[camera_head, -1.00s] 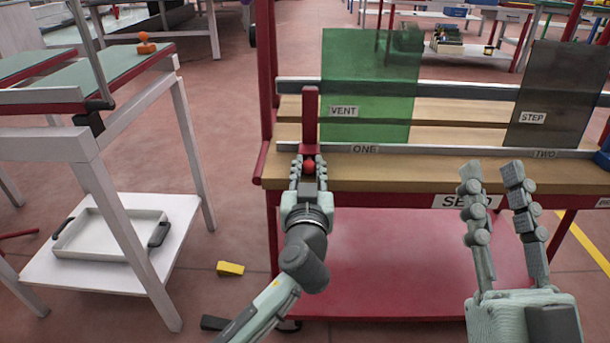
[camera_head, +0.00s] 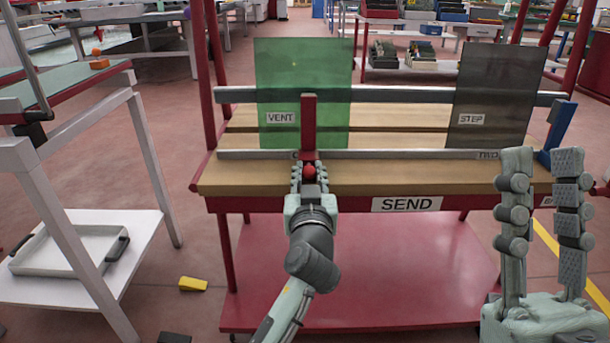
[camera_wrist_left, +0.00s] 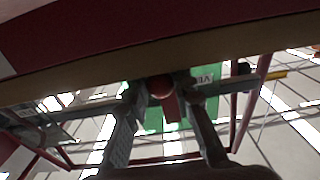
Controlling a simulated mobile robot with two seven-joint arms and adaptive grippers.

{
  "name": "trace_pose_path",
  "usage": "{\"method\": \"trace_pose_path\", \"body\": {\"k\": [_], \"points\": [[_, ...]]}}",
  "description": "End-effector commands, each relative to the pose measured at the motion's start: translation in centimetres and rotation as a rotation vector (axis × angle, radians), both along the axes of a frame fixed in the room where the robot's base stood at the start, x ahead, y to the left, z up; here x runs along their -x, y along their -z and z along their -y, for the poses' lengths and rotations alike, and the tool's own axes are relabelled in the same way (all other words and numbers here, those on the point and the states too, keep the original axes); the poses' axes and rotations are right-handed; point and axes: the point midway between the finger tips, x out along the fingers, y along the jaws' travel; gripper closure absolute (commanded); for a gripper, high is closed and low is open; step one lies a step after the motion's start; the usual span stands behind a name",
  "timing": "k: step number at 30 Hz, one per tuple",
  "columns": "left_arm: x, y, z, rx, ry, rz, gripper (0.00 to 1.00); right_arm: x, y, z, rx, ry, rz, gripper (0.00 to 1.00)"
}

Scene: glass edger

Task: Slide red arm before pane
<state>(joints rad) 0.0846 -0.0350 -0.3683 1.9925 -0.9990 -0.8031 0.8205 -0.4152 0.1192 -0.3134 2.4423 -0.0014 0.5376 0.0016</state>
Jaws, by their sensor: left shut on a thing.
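The red arm (camera_head: 309,122) stands upright on the front rail of the wooden bench. It is in front of the green pane (camera_head: 275,80) labelled VENT, toward that pane's right half. My left gripper (camera_head: 309,178) is shut on the red ball knob (camera_head: 309,172) at the arm's foot. The knob (camera_wrist_left: 162,85) also shows between the fingers in the left wrist view, with the green pane (camera_wrist_left: 205,100) behind. A dark pane (camera_head: 490,85) labelled STEP stands at the right. My right gripper (camera_head: 541,165) is open and empty at the right, near the bench's front right corner.
The bench has a grey front rail (camera_head: 400,154), a grey rear rail (camera_head: 400,95) and a SEND label (camera_head: 406,204). A blue upright (camera_head: 558,130) stands at its right end. A white shelf with a tray (camera_head: 75,250) is at the left. A yellow block (camera_head: 193,284) lies on the floor.

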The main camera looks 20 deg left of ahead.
Motion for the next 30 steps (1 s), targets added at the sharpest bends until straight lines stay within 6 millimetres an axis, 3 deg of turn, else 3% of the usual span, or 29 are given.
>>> {"method": "trace_pose_path", "body": {"k": [15, 16, 21, 30], "points": [[-0.06, 0.05, 0.34, 0.0, 0.002, -0.001, 1.0, 0.29, -0.15, 0.15, -0.006, 0.002, 0.021, 0.69], [-0.06, 0.05, 0.34, 0.0, 0.002, -0.001, 0.76, 0.29, -0.15, 0.15, -0.006, 0.002, 0.021, 0.69], [-0.05, 0.04, 0.3, 0.0, 0.001, -0.001, 0.54, 0.29, -0.15, 0.15, -0.006, 0.002, 0.02, 0.69], [-0.06, -0.01, 0.21, -0.001, 0.0, 0.0, 0.54, 0.24, -0.12, 0.14, -0.007, 0.002, 0.019, 0.69]]}}
